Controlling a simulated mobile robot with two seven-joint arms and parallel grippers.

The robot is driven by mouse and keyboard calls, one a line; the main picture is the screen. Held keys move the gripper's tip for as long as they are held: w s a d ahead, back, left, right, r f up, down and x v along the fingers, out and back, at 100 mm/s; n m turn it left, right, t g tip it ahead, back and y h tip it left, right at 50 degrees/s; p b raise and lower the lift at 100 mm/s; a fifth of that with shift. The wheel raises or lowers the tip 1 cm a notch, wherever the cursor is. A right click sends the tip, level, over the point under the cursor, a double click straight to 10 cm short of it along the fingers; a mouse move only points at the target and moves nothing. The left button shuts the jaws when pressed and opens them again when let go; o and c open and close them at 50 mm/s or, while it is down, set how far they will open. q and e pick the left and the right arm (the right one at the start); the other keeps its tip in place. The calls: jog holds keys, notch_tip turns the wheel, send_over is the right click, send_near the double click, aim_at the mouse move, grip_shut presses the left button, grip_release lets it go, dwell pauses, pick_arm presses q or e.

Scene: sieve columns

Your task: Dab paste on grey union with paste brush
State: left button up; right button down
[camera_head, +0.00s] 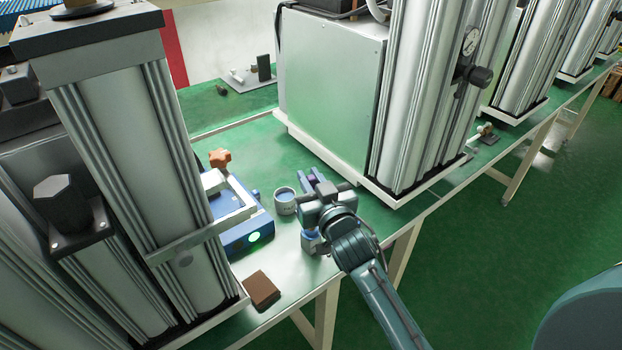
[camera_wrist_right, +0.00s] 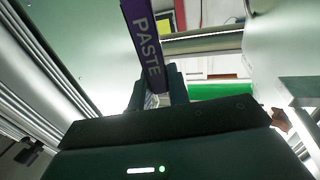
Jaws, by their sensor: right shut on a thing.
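My right gripper (camera_head: 318,190) is over the green bench between the two column machines. It is shut on the paste brush, whose purple label reads PASTE in the right wrist view (camera_wrist_right: 148,48). In the head view only a small purple bit of the brush (camera_head: 311,177) shows by the fingers, and its tip is hidden. A small round pot (camera_head: 285,202) with a pale label stands just left of the gripper. I cannot make out the grey union for certain in either view. My left gripper is not in view.
A blue fixture (camera_head: 247,236) with a green light and an orange knob (camera_head: 220,158) sits left of the pot. A brown block (camera_head: 262,290) lies near the bench's front edge. A blue-and-white item (camera_head: 311,241) is partly hidden below the gripper. Tall columns flank the gap.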

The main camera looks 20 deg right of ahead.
notch_tip(320, 180, up, 3)
jog(key=p, duration=0.2)
jog(key=shift+r+p, duration=0.2)
jog(key=shift+p, duration=0.1)
jog(key=shift+r, duration=0.9)
